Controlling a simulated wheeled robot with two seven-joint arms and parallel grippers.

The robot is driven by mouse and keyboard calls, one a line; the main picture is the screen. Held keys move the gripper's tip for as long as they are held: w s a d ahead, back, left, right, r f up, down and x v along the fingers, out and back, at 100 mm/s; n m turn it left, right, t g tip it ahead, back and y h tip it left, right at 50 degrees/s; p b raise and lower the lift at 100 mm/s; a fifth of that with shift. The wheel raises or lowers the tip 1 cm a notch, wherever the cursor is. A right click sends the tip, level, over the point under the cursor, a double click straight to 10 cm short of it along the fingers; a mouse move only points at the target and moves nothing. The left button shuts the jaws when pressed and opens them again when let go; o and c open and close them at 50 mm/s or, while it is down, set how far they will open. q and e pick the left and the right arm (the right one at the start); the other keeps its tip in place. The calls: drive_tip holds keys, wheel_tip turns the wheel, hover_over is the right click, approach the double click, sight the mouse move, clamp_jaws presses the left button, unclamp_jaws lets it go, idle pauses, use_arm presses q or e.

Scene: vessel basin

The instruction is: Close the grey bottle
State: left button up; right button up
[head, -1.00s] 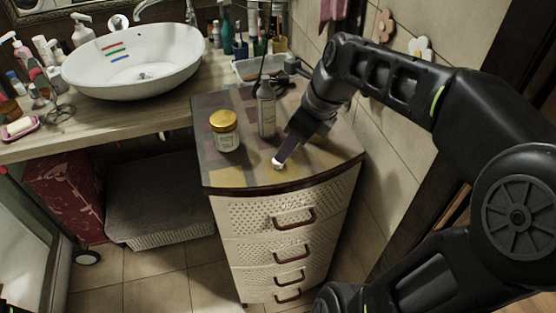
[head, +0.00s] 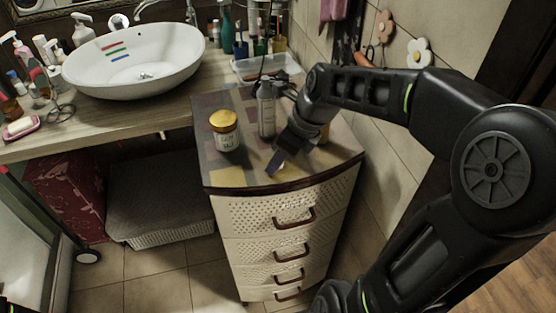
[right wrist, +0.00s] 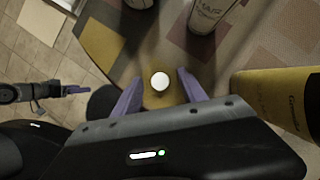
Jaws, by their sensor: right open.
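The grey bottle (head: 266,112) stands upright on the drawer cabinet. Its body also shows at the top edge of the right wrist view (right wrist: 208,12), where its top is cut off. A small white round cap (right wrist: 160,81) lies on the cabinet top near its front edge. My right gripper (right wrist: 155,92) is open, with one finger on each side of the cap and apart from it. In the head view my right gripper (head: 276,162) points down in front of the bottle and largely hides the cap. My left gripper (right wrist: 76,90) shows small at the left of the right wrist view.
A jar with a gold lid (head: 225,130) stands left of the bottle on the cabinet (head: 225,178). A yellow container (right wrist: 275,100) stands close to my right gripper, mostly hidden in the head view. A clear tray (head: 262,67) is behind. The tiled wall is at the right.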

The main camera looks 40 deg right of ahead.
drive_tip(key=shift+c, duration=0.2)
idle(0.3)
clamp_jaws()
idle(0.3)
